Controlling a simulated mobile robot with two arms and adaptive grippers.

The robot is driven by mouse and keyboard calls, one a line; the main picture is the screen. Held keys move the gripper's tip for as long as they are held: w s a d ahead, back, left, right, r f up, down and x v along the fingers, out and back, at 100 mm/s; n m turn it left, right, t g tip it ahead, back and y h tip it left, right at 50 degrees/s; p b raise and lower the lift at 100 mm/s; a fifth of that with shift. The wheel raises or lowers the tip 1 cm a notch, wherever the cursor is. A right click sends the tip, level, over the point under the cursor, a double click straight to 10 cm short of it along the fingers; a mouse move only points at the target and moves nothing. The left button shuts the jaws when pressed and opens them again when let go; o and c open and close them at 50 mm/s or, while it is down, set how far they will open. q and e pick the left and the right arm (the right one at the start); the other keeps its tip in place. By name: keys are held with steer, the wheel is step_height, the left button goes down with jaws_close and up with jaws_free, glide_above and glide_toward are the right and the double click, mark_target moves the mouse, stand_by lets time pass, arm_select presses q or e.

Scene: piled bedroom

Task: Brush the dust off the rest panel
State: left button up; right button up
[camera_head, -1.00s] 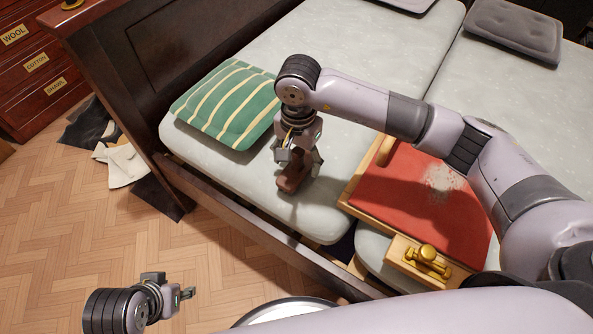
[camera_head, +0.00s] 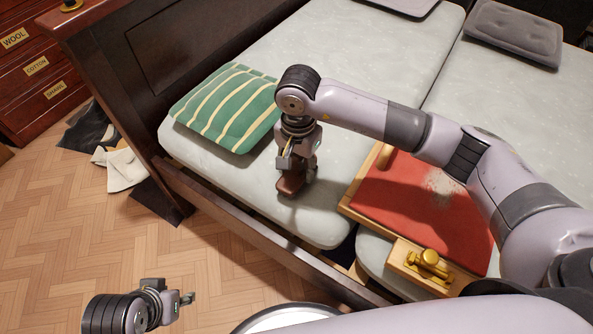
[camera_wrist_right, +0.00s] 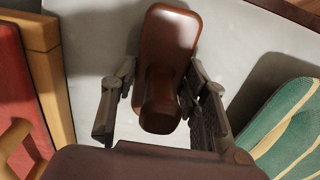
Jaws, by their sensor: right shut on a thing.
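The rest panel (camera_head: 400,205) is a red padded surface in a light wooden frame, lying on the bed, partly hidden by my right arm. A patch of grey-white dust (camera_head: 441,186) lies on its upper right part. My right gripper (camera_head: 296,176) is over the mattress, left of the panel, shut on a brown brush (camera_head: 291,187). In the right wrist view the brush (camera_wrist_right: 170,40) has a rounded body and knob between the two fingers; its bristles are hidden. My left gripper (camera_head: 186,299) is low at the left over the floor; its finger gap is unclear.
A green striped cushion (camera_head: 228,108) lies left of my right gripper. A brass fitting (camera_head: 428,264) sits on the panel's front wooden block. The bed's side rail (camera_head: 250,230) runs along the front. Dark and white cloths (camera_head: 122,168) lie on the floor.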

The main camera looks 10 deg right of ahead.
mark_target(298, 158)
steer(key=c, duration=0.8)
steer(key=shift+r+p, duration=0.95)
steer(key=shift+r, duration=1.1)
steer(key=shift+r+p, duration=0.3)
steer(key=shift+p, duration=0.05)
steer(key=shift+r, duration=0.4)
steer(key=shift+r+p, duration=0.5)
steer(key=shift+r, duration=0.25)
arm_select(q)
steer(key=x, duration=0.4)
steer(key=shift+w+d+f, duration=0.15)
